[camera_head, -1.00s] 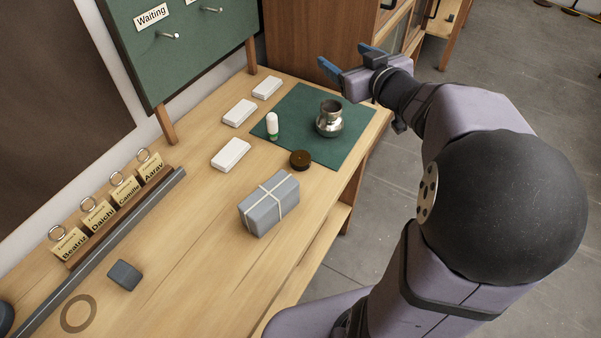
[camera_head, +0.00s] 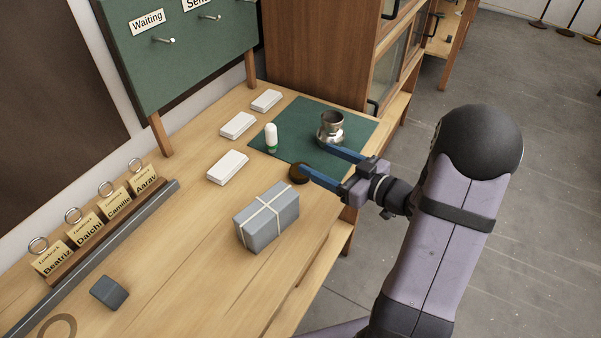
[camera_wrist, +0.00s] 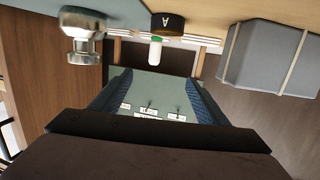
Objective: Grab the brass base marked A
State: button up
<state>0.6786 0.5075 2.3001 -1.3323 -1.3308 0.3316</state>
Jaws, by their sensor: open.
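The base marked A is a small dark brown round piece (camera_head: 297,174) at the near edge of the green mat in the head view. In the wrist view its side shows the letter A (camera_wrist: 167,22), near the top of the picture. My gripper (camera_head: 313,157) is open, its two blue fingers spread, with nothing seen between them. In the head view one fingertip appears right beside or over the base; I cannot tell whether they touch. In the wrist view the base lies beyond the open fingers (camera_wrist: 158,76), toward the top.
A metal pot-like part (camera_head: 331,131) stands on the green mat (camera_head: 350,118) near the other finger. A white bottle with a green band (camera_head: 271,138) stands farther left. A grey tied box (camera_head: 266,217) sits in front. Several white boxes (camera_head: 228,167) lie left. The front tabletop has free room.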

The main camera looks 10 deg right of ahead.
send_near(292, 167)
jog(key=shift+w+d+f, duration=0.3)
jog(key=shift+w+f, duration=0.1)
jog(key=shift+f, duration=0.15)
jog(key=shift+p+x, duration=0.55)
jog(key=shift+x, duration=1)
jog(key=shift+p+x, duration=0.6)
jog(key=shift+x, duration=1.5)
jog(key=shift+a, duration=0.1)
jog(key=shift+c, duration=0.5)
jog(key=shift+r, duration=0.15)
jog(key=c, duration=1.3)
jog(key=shift+r, duration=0.1)
jog(key=shift+r+b, duration=0.35)
jog(key=shift+r, duration=4.55)
